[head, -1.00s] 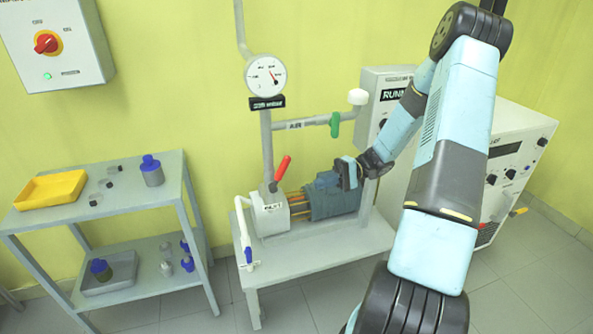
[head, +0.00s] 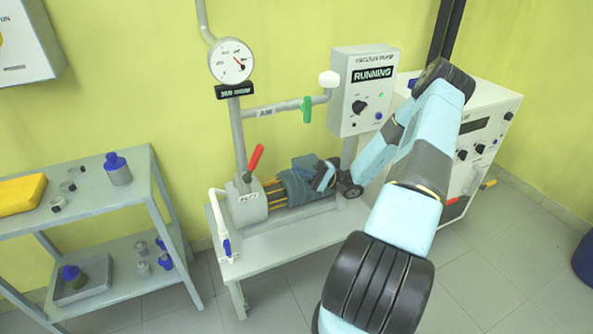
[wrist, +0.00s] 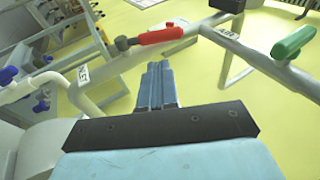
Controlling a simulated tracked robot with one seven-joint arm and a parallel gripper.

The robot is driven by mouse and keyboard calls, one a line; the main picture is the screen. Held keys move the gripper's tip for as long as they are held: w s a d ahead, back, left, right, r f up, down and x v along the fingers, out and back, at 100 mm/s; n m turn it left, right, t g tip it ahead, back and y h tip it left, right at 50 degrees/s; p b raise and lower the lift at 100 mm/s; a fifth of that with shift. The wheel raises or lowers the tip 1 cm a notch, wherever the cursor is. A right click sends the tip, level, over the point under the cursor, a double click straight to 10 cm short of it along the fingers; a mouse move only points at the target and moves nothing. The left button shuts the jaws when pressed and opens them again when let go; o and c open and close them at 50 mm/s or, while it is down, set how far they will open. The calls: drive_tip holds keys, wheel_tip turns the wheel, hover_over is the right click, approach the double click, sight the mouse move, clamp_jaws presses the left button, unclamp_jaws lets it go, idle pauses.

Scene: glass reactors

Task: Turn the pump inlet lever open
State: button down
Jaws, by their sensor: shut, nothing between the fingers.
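The red lever (head: 256,157) sits low on the upright pipe above the pump (head: 247,201) and slants up to the right in the head view. In the wrist view the red lever (wrist: 160,36) lies across the upper middle, just beyond my fingertips and clear of them. My gripper (head: 325,176) is over the motor body, right of the lever. In the wrist view my gripper (wrist: 157,68) is shut and empty, its two blue fingers together. The lever's exact angle to its pipe is hard to tell.
A green handle (head: 307,110) hangs on the AIR pipe above my gripper. A gauge (head: 233,62) tops the upright pipe. A box marked RUNNING (head: 362,90) is on the wall behind. A blue-handled valve (head: 227,247) is at the bench's front left. A shelf (head: 92,212) stands left.

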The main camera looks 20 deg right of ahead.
approach(253, 164)
drive_tip(key=a+r, duration=0.1)
drive_tip(key=w+a+r, duration=0.2)
drive_tip(key=r, duration=0.1)
drive_tip(key=shift+a, duration=0.25)
